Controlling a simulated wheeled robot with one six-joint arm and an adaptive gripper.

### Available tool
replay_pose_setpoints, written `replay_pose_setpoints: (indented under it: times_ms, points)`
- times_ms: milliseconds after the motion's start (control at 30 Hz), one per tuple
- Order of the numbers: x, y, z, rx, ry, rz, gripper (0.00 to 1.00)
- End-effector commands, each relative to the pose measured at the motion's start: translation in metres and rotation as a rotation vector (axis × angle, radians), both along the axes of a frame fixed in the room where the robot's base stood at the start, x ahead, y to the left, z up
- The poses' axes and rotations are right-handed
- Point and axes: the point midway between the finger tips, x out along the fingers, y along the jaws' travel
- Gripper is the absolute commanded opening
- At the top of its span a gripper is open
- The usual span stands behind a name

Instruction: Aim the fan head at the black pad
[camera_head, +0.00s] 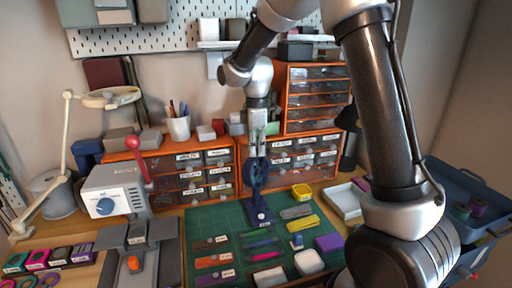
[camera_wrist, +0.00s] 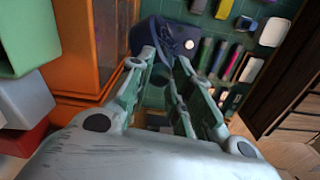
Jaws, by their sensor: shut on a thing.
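A dark blue desk fan stands on the green mat, its round head (camera_head: 257,174) upright on a base (camera_head: 260,214). In the wrist view the fan's dark blue base (camera_wrist: 172,36) with a white knob shows just beyond the fingertips. My gripper (camera_head: 257,153) comes down from above and is shut on the top of the fan head. Its fingers (camera_wrist: 165,62) also show in the wrist view, which leaves the exact contact unclear. I cannot pick out the black pad for certain among the small things on the mat.
Orange drawer units (camera_head: 190,180) stand close behind the fan. A grey machine (camera_head: 113,190) with a red-knobbed lever is left. A blue bin (camera_head: 468,181) is right.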

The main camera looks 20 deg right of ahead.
Motion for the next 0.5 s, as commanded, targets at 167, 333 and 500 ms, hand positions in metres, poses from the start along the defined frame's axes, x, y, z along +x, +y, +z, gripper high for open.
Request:
replay_pose_setpoints:
  times_ms: [167,333,500]
  points:
    - [0.0003,0.0,0.0004,0.0,-0.001,-0.089,0.0]
    - [0.0003,0.0001,0.0005,0.0,-0.001,-0.225,0.0]
    - [0.0004,-0.0001,0.0006,0.001,-0.001,-0.378,0.0]
